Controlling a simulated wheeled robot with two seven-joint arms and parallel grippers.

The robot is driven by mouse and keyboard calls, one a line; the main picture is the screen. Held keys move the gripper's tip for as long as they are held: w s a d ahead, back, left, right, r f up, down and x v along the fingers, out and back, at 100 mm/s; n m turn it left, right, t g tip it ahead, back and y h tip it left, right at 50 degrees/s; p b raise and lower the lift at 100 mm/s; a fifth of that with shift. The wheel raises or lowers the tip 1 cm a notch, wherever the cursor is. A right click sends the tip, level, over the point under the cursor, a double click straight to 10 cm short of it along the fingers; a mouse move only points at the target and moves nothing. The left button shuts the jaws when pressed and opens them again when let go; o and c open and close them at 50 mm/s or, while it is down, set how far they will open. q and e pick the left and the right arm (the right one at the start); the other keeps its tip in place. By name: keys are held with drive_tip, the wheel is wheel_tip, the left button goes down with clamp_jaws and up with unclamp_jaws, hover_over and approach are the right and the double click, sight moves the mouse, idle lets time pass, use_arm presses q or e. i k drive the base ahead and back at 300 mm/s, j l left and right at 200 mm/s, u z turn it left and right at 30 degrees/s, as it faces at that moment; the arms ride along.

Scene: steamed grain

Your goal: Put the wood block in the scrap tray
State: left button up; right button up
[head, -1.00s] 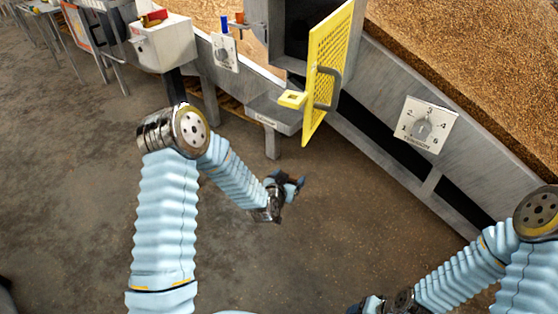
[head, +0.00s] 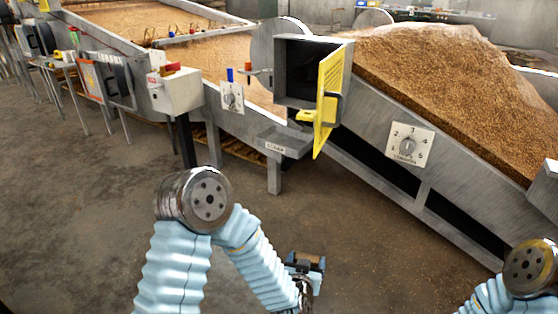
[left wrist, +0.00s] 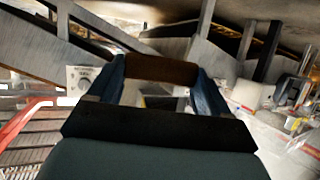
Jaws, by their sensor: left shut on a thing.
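The wood block (left wrist: 160,70) is a dark brown piece held crosswise between the fingertips of my left gripper (left wrist: 158,82) in the left wrist view. In the head view my left gripper (head: 306,262) is at the lower middle, shut on the block, over the floor. The scrap tray (head: 292,136) is a small grey metal tray with a label on its front. It is fixed to the side of the machine below the open box, above and beyond my gripper in the picture, and apart from it. My right gripper is outside the frames.
A yellow perforated door (head: 327,100) hangs open from the grey box (head: 312,70) just right of the tray. A white control box (head: 175,92) is left of it. A dial plate (head: 409,146) is on the right. Open floor lies in front.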

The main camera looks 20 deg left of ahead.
sight(292, 146)
drive_tip(key=k+z, duration=0.1)
drive_tip(key=z, duration=0.7)
drive_tip(key=k+z, duration=0.15)
drive_tip(key=z, duration=0.2)
drive_tip(key=l+z, duration=0.1)
drive_tip(key=z, duration=0.3)
drive_tip(key=j+z, duration=0.1)
drive_tip(key=j, duration=0.65)
drive_tip(key=k+j, duration=0.1)
drive_tip(key=j, duration=0.65)
drive_tip(key=j+z, duration=0.15)
drive_tip(key=j, duration=0.6)
drive_tip(key=k+j, duration=0.15)
drive_tip(key=j, duration=1.25)
drive_tip(key=k+j, duration=0.15)
drive_tip(key=j, duration=1.2)
drive_tip(key=k+j, duration=0.1)
drive_tip(key=j, duration=0.55)
drive_tip(key=z, duration=0.05)
